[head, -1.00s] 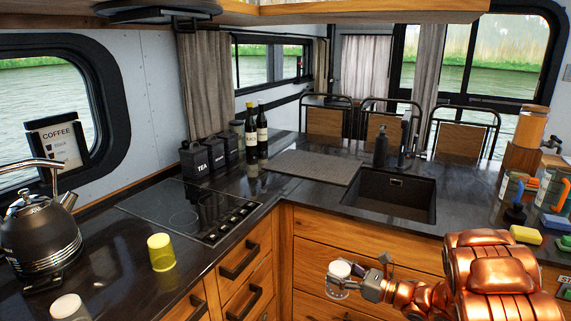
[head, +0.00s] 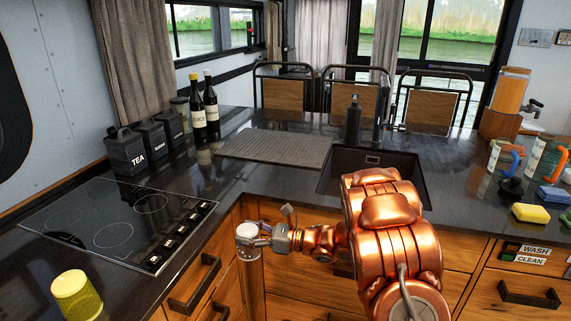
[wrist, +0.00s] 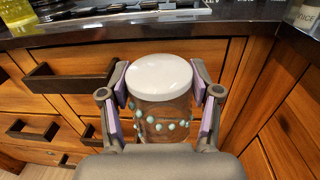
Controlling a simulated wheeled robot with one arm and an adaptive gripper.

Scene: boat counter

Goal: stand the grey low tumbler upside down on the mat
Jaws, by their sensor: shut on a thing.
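My gripper (head: 250,238) is shut on a low, see-through tumbler (head: 249,254) with a pale, closed-looking end facing up. I take it as the grey low tumbler; its tint is hard to tell. In the wrist view the tumbler (wrist: 163,112) sits upright between the finger pads (wrist: 160,80), with a ring of teal dots on its wall. Its lower end is hidden by my gripper. It hangs in front of the wooden drawers, below the counter top and apart from it. The grey ribbed mat (head: 275,148) lies bare on the counter, left of the sink.
A yellow tumbler (head: 76,296) stands on the near left counter by the hob (head: 120,225). Black canisters (head: 150,145) and two bottles (head: 204,105) stand left of the mat. The sink (head: 340,165), a soap bottle (head: 353,120) and tap are to its right.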

